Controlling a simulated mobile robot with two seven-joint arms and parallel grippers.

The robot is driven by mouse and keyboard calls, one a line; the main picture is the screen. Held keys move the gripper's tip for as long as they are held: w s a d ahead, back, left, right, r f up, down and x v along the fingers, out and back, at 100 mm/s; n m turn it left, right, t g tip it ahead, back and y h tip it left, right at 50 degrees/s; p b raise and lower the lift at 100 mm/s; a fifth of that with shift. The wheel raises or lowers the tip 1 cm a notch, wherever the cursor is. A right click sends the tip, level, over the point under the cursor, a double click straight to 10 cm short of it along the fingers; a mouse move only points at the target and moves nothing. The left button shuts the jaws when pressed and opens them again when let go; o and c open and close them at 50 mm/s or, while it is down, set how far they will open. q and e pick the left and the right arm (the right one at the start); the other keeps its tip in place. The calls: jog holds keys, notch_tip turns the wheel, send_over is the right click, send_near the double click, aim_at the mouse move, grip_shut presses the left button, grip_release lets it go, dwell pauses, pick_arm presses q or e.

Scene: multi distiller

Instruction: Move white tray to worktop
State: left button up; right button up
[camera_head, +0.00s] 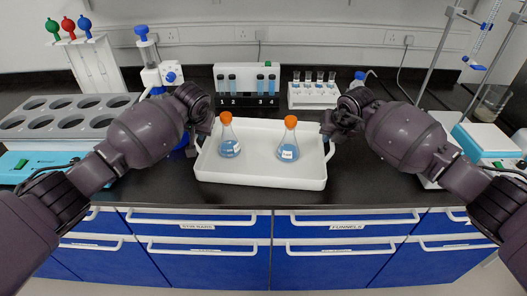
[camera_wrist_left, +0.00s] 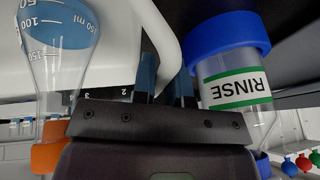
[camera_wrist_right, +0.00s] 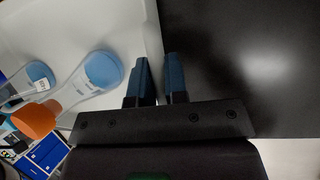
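The white tray (camera_head: 262,181) is in front of me on the black worktop, near its front edge; I cannot tell whether it rests flat or is slightly raised. Two conical flasks with orange caps and blue liquid stand in it, a left flask (camera_head: 229,148) and a right flask (camera_head: 289,151). My left gripper (camera_wrist_left: 165,85) is at the tray's left handle, its fingers close on both sides of the white bar. My right gripper (camera_wrist_right: 160,80) is at the tray's right end, its fingers close together around the white edge. The exact contact is partly hidden.
Behind the tray stand a vial rack (camera_head: 247,101) and a white tube rack (camera_head: 314,96). A grey rack with round holes (camera_head: 63,118) is at left. A bottle labelled RINSE (camera_wrist_left: 233,80) is close to my left gripper. A teal-topped device (camera_head: 485,138) and stand are at right.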

pick_arm(q)
grip_shut()
pick_arm(e)
grip_shut()
pick_arm(q)
jog(key=shift+r, duration=0.2)
pick_arm(e)
jog(key=shift+r, duration=0.15)
